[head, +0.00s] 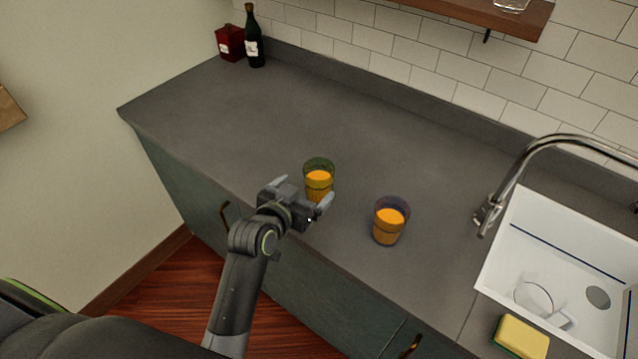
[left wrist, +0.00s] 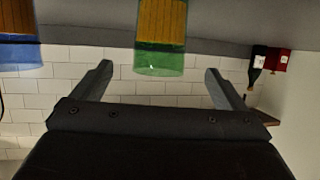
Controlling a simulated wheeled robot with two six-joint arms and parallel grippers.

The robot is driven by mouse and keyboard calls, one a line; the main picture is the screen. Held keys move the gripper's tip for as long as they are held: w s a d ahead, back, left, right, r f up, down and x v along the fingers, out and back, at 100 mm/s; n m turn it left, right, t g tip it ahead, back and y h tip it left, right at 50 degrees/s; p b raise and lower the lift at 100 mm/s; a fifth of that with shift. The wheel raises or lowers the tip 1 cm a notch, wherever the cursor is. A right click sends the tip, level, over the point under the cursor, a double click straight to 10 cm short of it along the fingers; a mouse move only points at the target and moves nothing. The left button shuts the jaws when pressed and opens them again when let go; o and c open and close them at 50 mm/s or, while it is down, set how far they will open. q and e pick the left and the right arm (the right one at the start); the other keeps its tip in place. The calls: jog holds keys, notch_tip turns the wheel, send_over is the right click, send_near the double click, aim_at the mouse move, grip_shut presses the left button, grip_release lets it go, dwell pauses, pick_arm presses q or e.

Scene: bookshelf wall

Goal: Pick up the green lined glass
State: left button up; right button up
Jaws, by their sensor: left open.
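The green lined glass (head: 318,183) stands upright on the grey counter and holds an orange drink. My left gripper (head: 305,190) is open just in front of it in the head view, and its fingers hide part of the glass's lower side. In the left wrist view, which looks upside down, the green glass (left wrist: 160,50) shows between and beyond the two open fingertips (left wrist: 158,72). I cannot tell from these views whether a finger touches it. My right gripper is not in view.
A blue-tinted glass (head: 389,222) of orange drink stands to the right on the counter (head: 230,120). A sink (head: 575,250) with a tap (head: 510,185) and a sponge (head: 521,337) are farther right. A dark bottle (head: 254,40) and red box (head: 231,43) stand at the back left.

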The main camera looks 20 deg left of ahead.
aim_at(311, 183)
pick_arm(q)
jog(key=shift+x, duration=1.45)
jog(key=shift+w+p, duration=0.5)
jog(key=shift+p, duration=0.05)
jog(key=p+x, duration=0.1)
jog(key=x, duration=0.2)
jog(key=shift+w+d+f, duration=0.1)
jog(key=shift+w+f, duration=0.15)
jog(key=shift+w, duration=0.25)
jog(key=c, duration=1.3)
